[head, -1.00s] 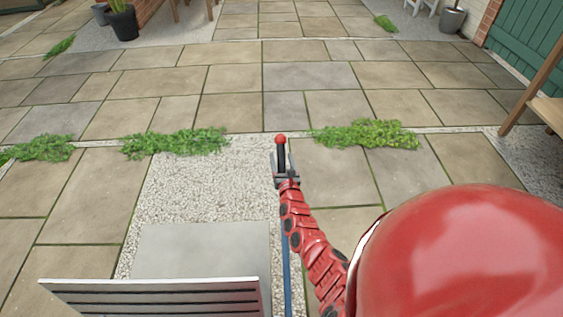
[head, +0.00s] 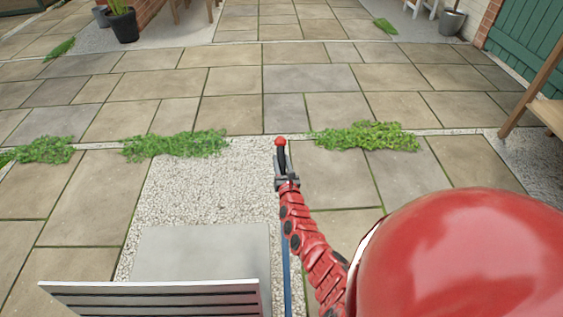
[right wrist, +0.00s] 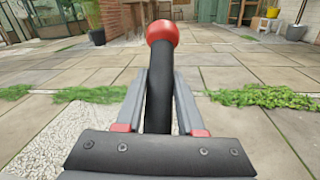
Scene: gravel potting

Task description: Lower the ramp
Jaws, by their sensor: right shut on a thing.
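A black lever handle with a red ball knob (head: 280,141) stands near the middle of the head view. My right gripper (head: 282,171) is shut on the handle's black grip, below the knob. In the right wrist view the grip (right wrist: 159,90) lies between the two fingers, and the red knob (right wrist: 162,33) sticks out beyond their tips. A grey slatted panel (head: 150,286) shows at the bottom left of the head view; it may be the ramp, but I cannot tell. My left gripper is not in view.
A flat grey slab (head: 200,252) and pale gravel (head: 205,190) lie left of my right arm. Low green plants (head: 365,137) grow along the paving joint ahead. A wooden frame (head: 535,90) stands at the right. The paving beyond is open.

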